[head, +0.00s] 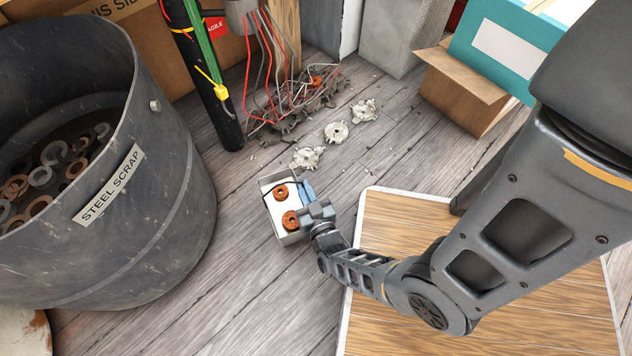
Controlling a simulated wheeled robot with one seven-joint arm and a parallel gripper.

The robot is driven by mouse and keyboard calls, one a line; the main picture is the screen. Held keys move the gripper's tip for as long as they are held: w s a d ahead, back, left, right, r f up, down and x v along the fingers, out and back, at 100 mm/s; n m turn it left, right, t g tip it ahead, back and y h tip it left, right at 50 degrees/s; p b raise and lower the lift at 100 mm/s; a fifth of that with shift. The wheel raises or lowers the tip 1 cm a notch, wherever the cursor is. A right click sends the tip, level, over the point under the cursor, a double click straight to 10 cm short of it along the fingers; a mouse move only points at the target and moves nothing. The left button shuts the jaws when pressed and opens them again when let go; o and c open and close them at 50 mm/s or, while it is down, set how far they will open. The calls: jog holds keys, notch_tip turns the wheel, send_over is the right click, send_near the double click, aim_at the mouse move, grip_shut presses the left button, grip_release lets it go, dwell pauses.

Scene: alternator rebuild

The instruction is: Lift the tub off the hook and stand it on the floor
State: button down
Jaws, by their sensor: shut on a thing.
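The tub (291,238) is a small grey open box with a pale inside, seen from above near the middle of the head view. Two copper-coloured rings (280,192) lie in it. My gripper (305,203) is shut on the tub's right side, where a blue part shows. The gripper covers part of that side. The tub looks upright, over bare floor; I cannot tell whether it touches the boards. I see no hook on it, and its underside is hidden.
A large dark bin (165,225) labelled STEEL SCRAP stands at the left. Pale metal pieces (337,132) and a wire heap (300,108) lie on the floor behind the tub. A wooden panel (480,325) is at the lower right. Bare floor (250,310) lies in front.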

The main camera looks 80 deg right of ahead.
jog(key=shift+s+f+b, duration=0.1)
jog(key=shift+f+b, duration=0.4)
jog(key=shift+f, duration=0.15)
notch_tip(320, 180, down, 6)
jog(key=b, duration=0.4)
jog(key=shift+r+b, duration=0.2)
jog(key=shift+b, duration=0.1)
jog(key=shift+w+a+f, duration=0.1)
jog(key=shift+w+f, duration=0.1)
jog(key=shift+w+a+f, duration=0.1)
jog(key=shift+f, duration=0.25)
jog(key=c, duration=1.2)
grip_release()
jog(key=shift+a+f, duration=0.1)
jog(key=shift+o, duration=0.2)
